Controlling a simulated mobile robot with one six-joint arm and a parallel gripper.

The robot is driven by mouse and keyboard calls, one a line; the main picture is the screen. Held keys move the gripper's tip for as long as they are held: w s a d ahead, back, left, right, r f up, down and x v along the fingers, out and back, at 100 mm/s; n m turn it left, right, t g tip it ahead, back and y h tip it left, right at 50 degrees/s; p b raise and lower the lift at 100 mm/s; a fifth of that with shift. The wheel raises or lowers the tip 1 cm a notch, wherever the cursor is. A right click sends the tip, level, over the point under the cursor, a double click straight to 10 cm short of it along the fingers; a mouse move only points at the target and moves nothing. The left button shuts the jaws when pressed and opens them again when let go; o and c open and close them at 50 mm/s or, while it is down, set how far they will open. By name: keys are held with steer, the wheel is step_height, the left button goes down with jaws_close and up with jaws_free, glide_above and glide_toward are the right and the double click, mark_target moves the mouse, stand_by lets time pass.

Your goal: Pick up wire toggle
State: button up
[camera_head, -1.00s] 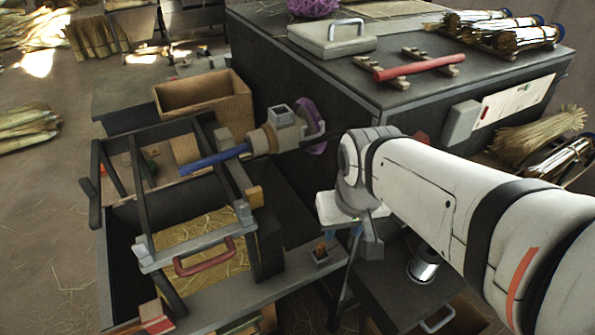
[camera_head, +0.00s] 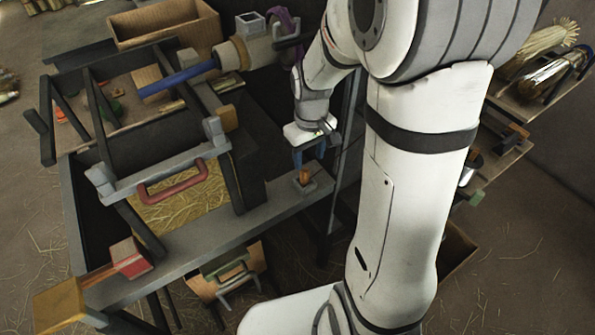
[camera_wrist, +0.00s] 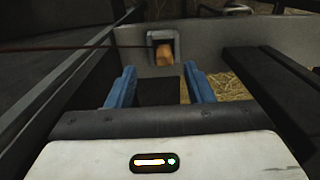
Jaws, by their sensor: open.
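A small orange-brown piece, which looks like the wire toggle (camera_head: 305,177), stands in a small grey square holder (camera_head: 318,186) on the bench's front ledge. In the wrist view the toggle (camera_wrist: 165,54) leans out of the holder (camera_wrist: 151,45), just past the fingertips and roughly midway between them. My gripper (camera_head: 309,161) hangs just above the toggle in the head view, blue fingers apart. The wrist view shows both fingers of my gripper (camera_wrist: 159,72) spread with nothing between them. I cannot tell the exact gap to the toggle.
A grey frame with a red handle (camera_head: 173,184) lies over a straw-filled bin (camera_head: 180,208) to the left. A blue rod (camera_head: 188,77) sticks out from the winding head (camera_head: 262,50) behind. A red block (camera_head: 131,257) is at the ledge's left end. Dark bars flank the wrist view's right side.

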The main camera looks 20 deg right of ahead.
mark_target(304, 172)
steer(key=f, duration=0.5)
steer(key=f+b, duration=0.1)
steer(key=f, duration=0.1)
steer(key=shift+w+a+f, duration=0.15)
steer(key=shift+a, duration=0.2)
steer(key=c, duration=0.8)
steer(key=shift+c, duration=0.3)
steer(key=shift+a+r, duration=0.15)
steer(key=shift+r, duration=0.55)
steer(key=r, duration=0.2)
steer(key=r+p, duration=0.1)
steer(key=r, duration=0.3)
steer(key=shift+s+a, duration=0.2)
steer(key=shift+s, duration=0.1)
steer(key=s+a, duration=1.3)
steer(key=s, duration=0.1)
steer(key=shift+f, duration=0.15)
